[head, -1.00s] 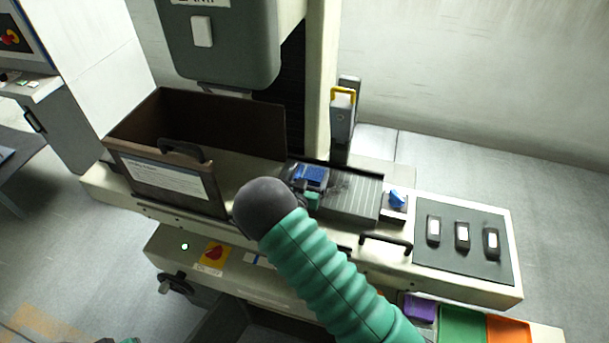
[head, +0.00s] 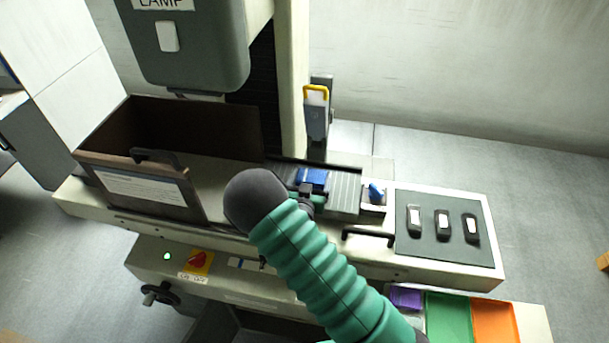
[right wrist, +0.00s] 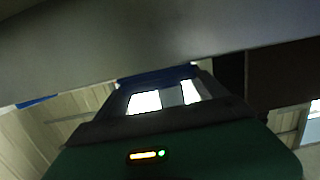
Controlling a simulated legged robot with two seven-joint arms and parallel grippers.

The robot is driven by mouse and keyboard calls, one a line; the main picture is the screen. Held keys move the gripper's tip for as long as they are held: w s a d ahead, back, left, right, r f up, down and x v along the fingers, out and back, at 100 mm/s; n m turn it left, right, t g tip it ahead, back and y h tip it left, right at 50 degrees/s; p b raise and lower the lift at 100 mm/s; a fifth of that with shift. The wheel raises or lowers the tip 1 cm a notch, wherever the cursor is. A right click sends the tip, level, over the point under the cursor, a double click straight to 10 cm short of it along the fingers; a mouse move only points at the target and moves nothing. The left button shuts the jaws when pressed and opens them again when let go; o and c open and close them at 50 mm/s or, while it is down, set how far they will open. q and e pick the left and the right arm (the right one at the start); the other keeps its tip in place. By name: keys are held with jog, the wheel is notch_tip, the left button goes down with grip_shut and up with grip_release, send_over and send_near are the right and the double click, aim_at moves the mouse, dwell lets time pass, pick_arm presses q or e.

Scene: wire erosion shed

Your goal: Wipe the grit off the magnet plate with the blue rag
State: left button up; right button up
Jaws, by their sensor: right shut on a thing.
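The magnet plate (head: 347,190) is a grey, finely striped slab on the machine bed, right of the open-topped dark box. The blue rag (head: 313,178) lies on the plate's middle part. My right gripper (head: 308,192) is shut on the rag at its near side, low over the plate. My dark, rounded arm joint hides some of the bed in front of the plate's left end. In the right wrist view, a strip of the rag (right wrist: 158,75) shows beyond the gripper. I can make out no clear grit on the bare right part. My left gripper is out of view.
The brown box (head: 150,190) stands left of the plate. A blue knob-like piece (head: 376,191) sits in a pale holder on the right. A black handle (head: 368,237), a dark panel (head: 442,228) and a yellow-handled grey block (head: 316,112) are close by. The lamp housing hangs above.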

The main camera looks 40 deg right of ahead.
aim_at(323, 177)
jog(key=shift+s+d, duration=1.2)
jog(key=shift+s, duration=0.05)
jog(key=shift+s+d+f+b, duration=0.1)
jog(key=shift+s+d+b, duration=0.1)
jog(key=shift+s+d, duration=0.25)
jog(key=shift+s+d+f+b, duration=0.1)
jog(key=shift+s+d+b, duration=0.1)
jog(key=shift+s, duration=0.35)
jog(key=shift+s+d+r, duration=0.1)
jog(key=shift+s+r, duration=0.1)
jog(key=shift+w+a+f, duration=0.1)
jog(key=shift+w+a, duration=0.2)
jog(key=shift+w, duration=0.2)
jog(key=shift+w+a+b, duration=0.3)
jog(key=shift+w+a, duration=0.25)
jog(key=shift+w, duration=0.05)
jog(key=shift+w+a, duration=0.5)
jog(key=shift+a, duration=0.05)
jog(key=shift+w+a, duration=0.85)
jog(key=shift+w, duration=0.15)
jog(key=shift+w+a, duration=0.65)
jog(key=shift+w, duration=0.2)
jog(key=shift+w+a, duration=0.6)
jog(key=shift+w, duration=0.2)
jog(key=shift+w+a+r+b, duration=0.2)
jog(key=shift+w+a+b, duration=0.2)
jog(key=shift+w+a, duration=0.85)
jog(key=shift+w+d, duration=0.1)
jog(key=shift+d, duration=0.05)
jog(key=shift+r, duration=0.15)
